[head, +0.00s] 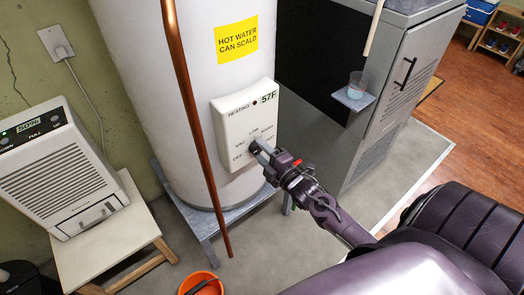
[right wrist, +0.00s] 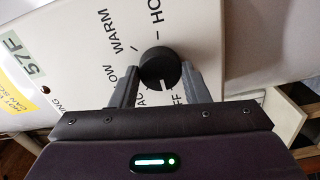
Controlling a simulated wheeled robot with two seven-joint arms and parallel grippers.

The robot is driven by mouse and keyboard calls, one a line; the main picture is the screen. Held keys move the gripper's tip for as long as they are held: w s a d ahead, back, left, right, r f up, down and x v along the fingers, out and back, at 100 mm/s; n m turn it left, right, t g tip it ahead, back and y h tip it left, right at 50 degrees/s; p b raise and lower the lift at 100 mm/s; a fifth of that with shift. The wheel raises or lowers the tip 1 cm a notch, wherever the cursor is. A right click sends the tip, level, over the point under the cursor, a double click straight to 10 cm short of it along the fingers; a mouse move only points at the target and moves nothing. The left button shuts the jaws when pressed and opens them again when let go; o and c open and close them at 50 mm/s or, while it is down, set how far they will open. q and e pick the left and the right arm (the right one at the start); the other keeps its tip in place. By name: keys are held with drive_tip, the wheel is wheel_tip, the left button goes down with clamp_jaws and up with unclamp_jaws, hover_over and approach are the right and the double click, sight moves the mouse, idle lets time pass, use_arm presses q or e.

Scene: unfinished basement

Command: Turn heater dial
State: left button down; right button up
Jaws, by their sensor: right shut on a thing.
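The heater's white control box (head: 238,125) is on the front of the white water heater (head: 185,60), with a "57F" readout and a black dial at its lower part. The dial (right wrist: 159,68) is round and black, with labels WARM, LOW, HO, AC and FF around it, some partly hidden. A small pale mark shows on its lower edge, between AC and FF. My right gripper (head: 262,151) is at the dial from the right. In the right wrist view its grey fingers (right wrist: 159,84) sit on either side of the dial, shut on it. My left gripper is not in view.
A copper pipe (head: 190,100) runs down left of the control box. A dehumidifier (head: 60,165) stands on a small table (head: 110,240) at left. A grey cabinet (head: 385,90) with a cup on a ledge (head: 353,98) stands at right. An orange bucket (head: 200,284) is below.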

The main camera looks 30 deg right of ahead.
drive_tip(key=m+p, duration=0.1)
drive_tip(key=m, duration=0.2)
drive_tip(key=shift+m, duration=0.4)
drive_tip(key=m+p, duration=0.1)
drive_tip(key=m, duration=0.2)
drive_tip(key=shift+m, duration=0.3)
drive_tip(key=m+p, duration=0.1)
drive_tip(key=m, duration=0.2)
drive_tip(key=shift+m+p, duration=0.3)
drive_tip(key=m+p, duration=0.1)
drive_tip(key=m, duration=0.3)
drive_tip(key=shift+m, duration=0.3)
drive_tip(key=m+p, duration=0.2)
drive_tip(key=m, duration=0.4)
drive_tip(key=m+p, duration=0.2)
drive_tip(key=m, duration=0.4)
drive_tip(key=shift+f+m, duration=0.1)
drive_tip(key=shift+m, duration=0.3)
drive_tip(key=o, duration=1)
drive_tip(key=shift+c, duration=0.2)
